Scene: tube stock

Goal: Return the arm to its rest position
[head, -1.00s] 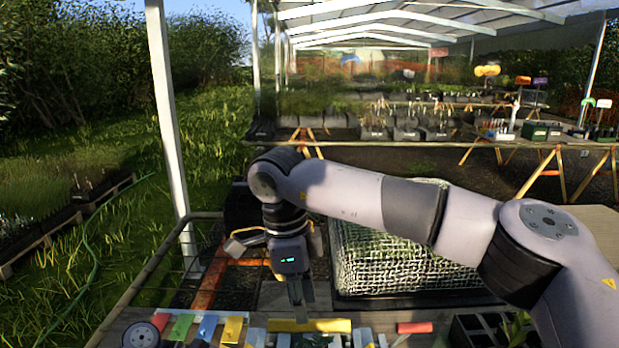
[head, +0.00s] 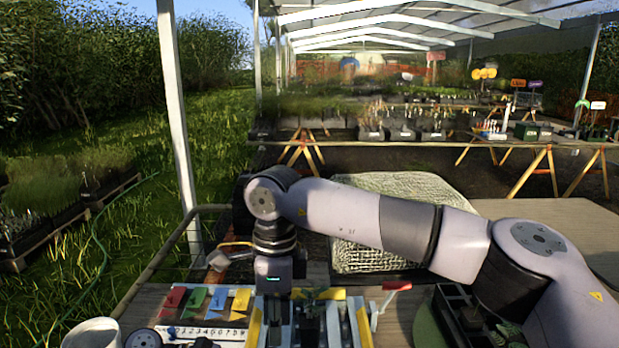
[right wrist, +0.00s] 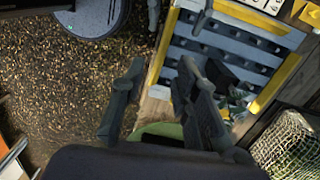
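My right arm crosses the head view from the right and bends down at the wrist over the bench. Its gripper (head: 273,312) points down at the left part of a pale rack with yellow ends (head: 254,328); its fingertips are hard to make out there. In the right wrist view the two fingers (right wrist: 162,103) stand wide apart with nothing between them. The rack (right wrist: 268,97) lies to their right, with a small dark pot and seedling (right wrist: 237,92) in it. Dark parts at the head view's bottom left look like my left arm; its fingers cannot be made out.
Red, green, blue and orange tags (head: 218,299) lie above a numbered strip (head: 207,333). A pale round container (head: 93,334) stands at bottom left. A dark cell tray (head: 455,318) sits at right. A mesh-covered block (head: 395,190) stands behind my arm.

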